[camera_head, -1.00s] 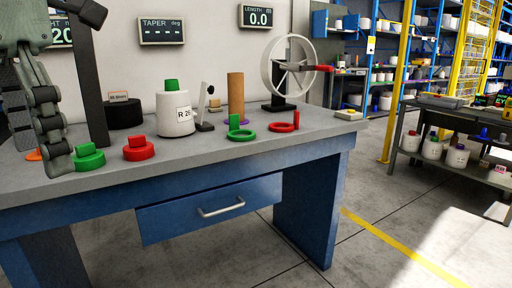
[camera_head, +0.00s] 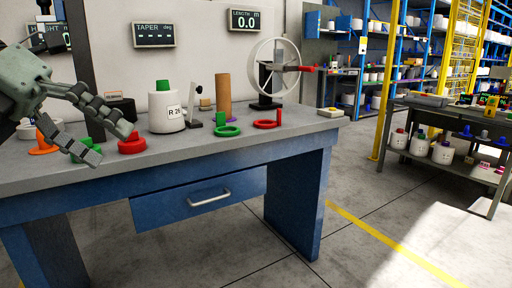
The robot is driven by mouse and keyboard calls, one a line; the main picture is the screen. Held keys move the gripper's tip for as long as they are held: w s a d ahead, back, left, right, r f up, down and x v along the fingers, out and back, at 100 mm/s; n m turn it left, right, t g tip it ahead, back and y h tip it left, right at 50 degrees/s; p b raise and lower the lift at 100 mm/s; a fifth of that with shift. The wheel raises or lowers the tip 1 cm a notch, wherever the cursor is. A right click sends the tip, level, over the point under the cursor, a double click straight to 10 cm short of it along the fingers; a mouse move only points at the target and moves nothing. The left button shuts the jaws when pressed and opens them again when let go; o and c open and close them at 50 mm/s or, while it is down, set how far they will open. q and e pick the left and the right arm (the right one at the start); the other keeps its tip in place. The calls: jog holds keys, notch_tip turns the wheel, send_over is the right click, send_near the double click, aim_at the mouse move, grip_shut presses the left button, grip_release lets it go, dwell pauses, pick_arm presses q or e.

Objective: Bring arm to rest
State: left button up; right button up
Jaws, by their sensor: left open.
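My left gripper (camera_head: 110,140) comes in from the left in the head view, above the left part of the workbench (camera_head: 60,180). Its two jointed fingers are spread apart, and nothing shows between them except the bench and items behind. A green knob-like piece (camera_head: 88,155) shows behind the lower finger, partly hidden by it. A red knob-like piece (camera_head: 132,144) sits on the bench just right of the fingertips. An orange piece (camera_head: 43,142) is partly hidden behind the gripper. My right gripper is not in view.
A dark post (camera_head: 80,60) rises behind the gripper.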

pick_arm(q)
jog(key=w+a+f+n+t+h+p, duration=0.1)
jog(key=w+a+f+n+t+h, duration=0.3)
jog(key=w+a+n+t, duration=0.75)
jog(key=a+f+n+t+y, duration=0.1)
jog(key=a+f+n+y, duration=0.6)
jog(key=f, duration=0.4)
jog(key=a+f+n+t+y, duration=0.1)
jog(key=a+f+n+y, duration=0.3)
jog(key=f+n+y, duration=0.5)
jog(key=s+d+f+n+g+p, duration=0.15)
jog(key=s+f+n+g, duration=0.25)
jog(key=s+f, duration=0.55)
jog(key=s+d+f+n+g, duration=0.3)
jog(key=s+f+n+g, duration=0.1)
jog(key=f, duration=1)
jog(key=s+d+f+n+g+h, duration=0.2)
jog(key=s+d+f+g, duration=0.3)
jog(key=s+d+f, duration=0.5)
jog(key=s+d+n, duration=0.1)
jog(key=s+d, duration=0.1)
jog(key=shift+s+d+g, duration=0.2)
jog(key=shift+s+g, duration=0.15)
jog(key=shift+s, duration=0.05)
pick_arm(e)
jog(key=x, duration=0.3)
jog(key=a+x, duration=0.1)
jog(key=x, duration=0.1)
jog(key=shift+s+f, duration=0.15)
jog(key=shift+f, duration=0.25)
